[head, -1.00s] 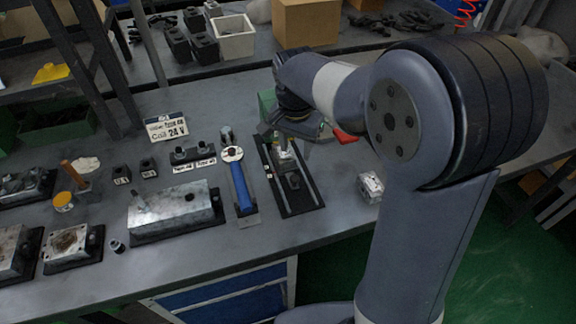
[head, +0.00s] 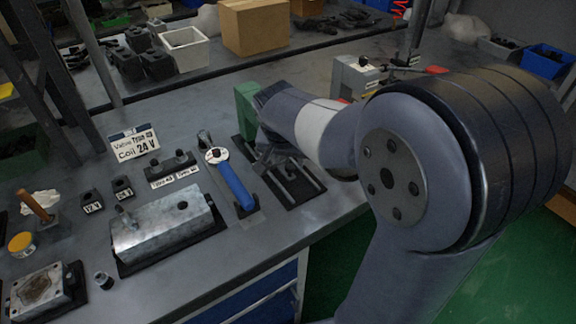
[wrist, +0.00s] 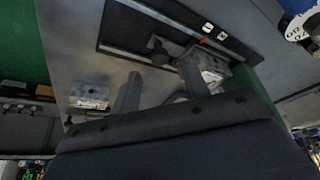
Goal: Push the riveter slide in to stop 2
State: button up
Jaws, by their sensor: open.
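The riveter's black base with pale rails (head: 294,186) lies on the bench, right of the blue-handled tool. Its green body (head: 246,109) stands at the far end. My gripper (head: 277,157) is low over the base and hides much of the slide in the head view. In the wrist view the base's dark plate (wrist: 170,30) runs across the top, with small white and red marks (wrist: 214,31) on it. My gripper's two fingers (wrist: 160,82) are apart. A dark block with a pale face (wrist: 213,73) is close by the right finger; I cannot tell whether they touch.
The blue-handled tool (head: 231,178) lies just left of the base. A metal valve block (head: 163,226) is further left. In the wrist view a small silver block (wrist: 90,93) sits on the bench left of the fingers. A grey machine with a red-ended lever (head: 360,76) stands behind my arm.

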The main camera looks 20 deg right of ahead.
aim_at(290, 166)
jog(key=shift+x, duration=2)
jog(key=shift+c, duration=0.3)
grip_shut()
